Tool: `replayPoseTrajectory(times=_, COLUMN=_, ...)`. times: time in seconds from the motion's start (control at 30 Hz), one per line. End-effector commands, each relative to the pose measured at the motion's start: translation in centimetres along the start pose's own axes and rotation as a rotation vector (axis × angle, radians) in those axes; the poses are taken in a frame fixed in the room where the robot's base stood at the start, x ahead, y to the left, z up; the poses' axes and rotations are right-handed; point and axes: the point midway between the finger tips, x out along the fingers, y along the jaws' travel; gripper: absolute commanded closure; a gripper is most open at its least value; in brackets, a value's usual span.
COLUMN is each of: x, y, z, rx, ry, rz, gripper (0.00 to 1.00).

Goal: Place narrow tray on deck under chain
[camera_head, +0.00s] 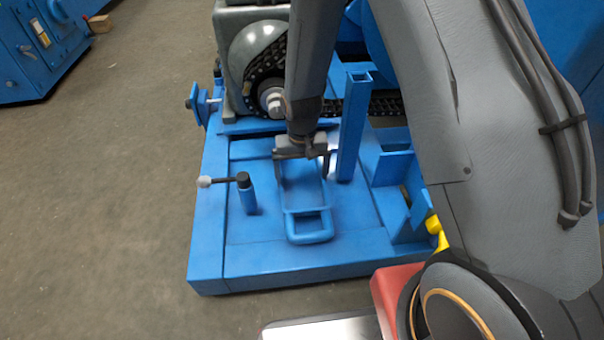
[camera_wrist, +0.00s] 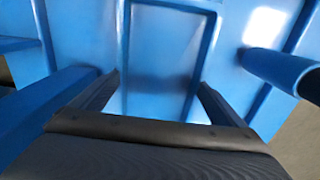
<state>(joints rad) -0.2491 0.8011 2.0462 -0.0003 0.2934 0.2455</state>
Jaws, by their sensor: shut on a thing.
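The narrow tray (camera_head: 308,228) is blue, long and slim, with a rounded loop handle at its near end. It is at or just above the blue deck (camera_head: 355,222); I cannot tell whether it touches. My gripper (camera_head: 302,168) points down and is shut across the tray's far part, hiding some of it. In the wrist view my gripper's dark fingers (camera_wrist: 158,90) stand on either side of the tray (camera_wrist: 208,60). The black chain (camera_head: 375,105) runs behind my gripper, from a sprocket (camera_head: 270,98) toward the right, partly hidden by my arm.
A tall blue post (camera_head: 352,130) stands close right of my gripper. A short blue post (camera_head: 247,195) with a rod stands left of the tray. Blue upright plates (camera_head: 395,180) stand at the right. Bare deck lies in front. Another blue machine (camera_head: 40,45) is far left.

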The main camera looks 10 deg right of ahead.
Motion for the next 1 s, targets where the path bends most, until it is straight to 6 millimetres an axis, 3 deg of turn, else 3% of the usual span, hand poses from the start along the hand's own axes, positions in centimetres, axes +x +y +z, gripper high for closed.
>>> replayPoseTrajectory(times=0.47, x=0.3, y=0.0, z=-0.2, rx=0.000, ry=0.002, rz=0.000, gripper=0.69)
replayPoseTrajectory(times=0.5, x=0.3, y=0.0, z=-0.1, rx=0.000, ry=-0.001, rz=0.000, gripper=0.00)
replayPoseTrajectory(times=0.8, x=0.1, y=0.0, z=-0.1, rx=0.000, ry=0.000, rz=0.000, gripper=0.00)
replayPoseTrajectory(times=1.0, x=-2.5, y=0.0, z=0.0, rx=0.000, ry=0.002, rz=0.000, gripper=0.00)
